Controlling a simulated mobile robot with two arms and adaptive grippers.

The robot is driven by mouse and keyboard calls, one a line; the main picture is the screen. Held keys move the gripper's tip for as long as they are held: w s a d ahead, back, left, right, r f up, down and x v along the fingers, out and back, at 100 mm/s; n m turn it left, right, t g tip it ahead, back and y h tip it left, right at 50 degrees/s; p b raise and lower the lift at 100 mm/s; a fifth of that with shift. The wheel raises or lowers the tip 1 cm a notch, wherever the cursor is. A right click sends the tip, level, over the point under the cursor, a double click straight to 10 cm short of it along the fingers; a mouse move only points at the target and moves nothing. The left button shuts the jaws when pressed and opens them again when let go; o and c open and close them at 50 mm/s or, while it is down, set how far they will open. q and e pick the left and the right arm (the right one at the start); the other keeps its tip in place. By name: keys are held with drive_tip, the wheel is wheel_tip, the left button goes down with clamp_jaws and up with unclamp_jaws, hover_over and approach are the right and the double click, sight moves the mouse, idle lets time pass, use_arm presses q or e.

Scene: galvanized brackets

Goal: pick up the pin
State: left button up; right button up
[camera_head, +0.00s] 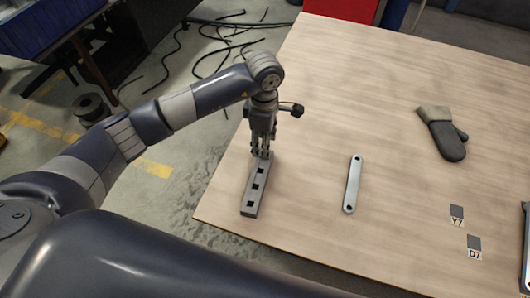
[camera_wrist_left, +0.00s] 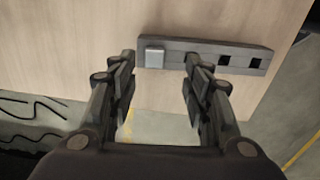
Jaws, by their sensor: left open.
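The pin (camera_wrist_left: 153,55) is a small light grey square-topped piece. In the left wrist view it sits in one end of a grey rack (camera_wrist_left: 208,45) with square holes. In the head view the rack (camera_head: 251,195) lies near the table's left edge, with my gripper over its far end; I cannot make out the pin there. My left gripper (camera_head: 261,154) points down with its fingers apart. In the wrist view the open left gripper (camera_wrist_left: 158,65) has one finger on each side of the pin, with nothing held. My right gripper is not in view.
A flat metal bar (camera_head: 352,185) with end holes lies right of the rack. A dark glove (camera_head: 443,135) lies farther right. Dark squares labelled Y7 (camera_head: 457,215) and D7 (camera_head: 474,245) mark the table (camera_head: 310,130). Cables (camera_head: 225,45) lie on the floor. The table's middle is mostly clear.

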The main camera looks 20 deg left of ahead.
use_arm(q)
drive_tip(key=shift+w+f, duration=0.1)
drive_tip(key=shift+f, duration=0.25)
drive_tip(key=f, duration=0.1)
drive_tip(key=f+p, duration=0.1)
drive_tip(key=f, duration=0.2)
drive_tip(key=shift+w+d+f, duration=0.15)
drive_tip(key=shift+w+d, duration=0.05)
drive_tip(key=shift+w, duration=0.1)
drive_tip(key=shift+f, duration=0.25)
drive_tip(key=shift+c, duration=1.1)
clamp_jaws()
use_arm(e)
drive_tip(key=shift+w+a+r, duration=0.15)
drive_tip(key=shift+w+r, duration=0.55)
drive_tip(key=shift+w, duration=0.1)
